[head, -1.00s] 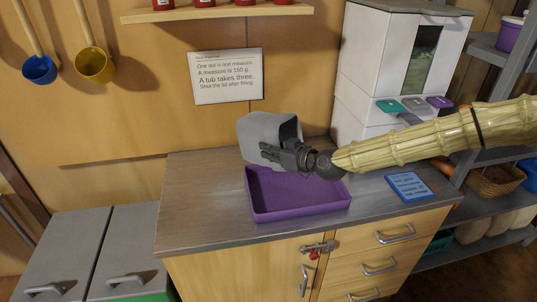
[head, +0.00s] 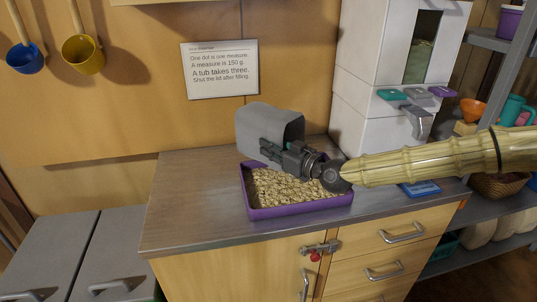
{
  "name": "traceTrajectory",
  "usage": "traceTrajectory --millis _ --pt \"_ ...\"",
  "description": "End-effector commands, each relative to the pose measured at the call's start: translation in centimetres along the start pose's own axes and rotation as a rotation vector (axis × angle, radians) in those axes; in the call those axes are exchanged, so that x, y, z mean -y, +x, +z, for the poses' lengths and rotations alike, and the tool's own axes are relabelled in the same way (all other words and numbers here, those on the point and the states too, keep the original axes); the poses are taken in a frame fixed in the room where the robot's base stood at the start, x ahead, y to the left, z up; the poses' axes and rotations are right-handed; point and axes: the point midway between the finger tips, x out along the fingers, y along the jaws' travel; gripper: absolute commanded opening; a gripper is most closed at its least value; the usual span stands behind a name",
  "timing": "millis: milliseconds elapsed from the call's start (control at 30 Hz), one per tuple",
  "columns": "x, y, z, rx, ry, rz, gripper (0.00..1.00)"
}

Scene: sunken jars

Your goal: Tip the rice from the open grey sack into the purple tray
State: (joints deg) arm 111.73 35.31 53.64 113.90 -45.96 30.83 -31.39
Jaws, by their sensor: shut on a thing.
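The grey sack (head: 268,124) is tilted above the back edge of the purple tray (head: 301,207), in the head view. My gripper (head: 268,152) is shut on the sack at its near side. The sack's mouth is turned toward the right and mostly hidden behind my gripper. Pale rice (head: 285,188) covers the floor of the tray. The tray sits on the counter near its front edge. I cannot see whether rice is still inside the sack.
A white dispenser (head: 375,70) with coloured levers stands at the back right of the counter (head: 190,190). A blue card (head: 420,189) lies under my arm. The counter left of the tray is clear. Shelves (head: 500,150) with tubs stand at right.

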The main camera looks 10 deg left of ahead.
Motion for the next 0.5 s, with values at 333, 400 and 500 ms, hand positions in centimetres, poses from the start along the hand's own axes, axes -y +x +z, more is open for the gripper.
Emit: traceTrajectory --millis 333,400,500 --pt "0.0 -0.8 0.0 -0.096 0.000 0.000 0.00" --pt "-0.1 -0.9 -0.1 -0.114 0.001 0.001 0.00" --pt "-0.1 -1.2 -0.2 -0.142 0.001 0.001 0.00"
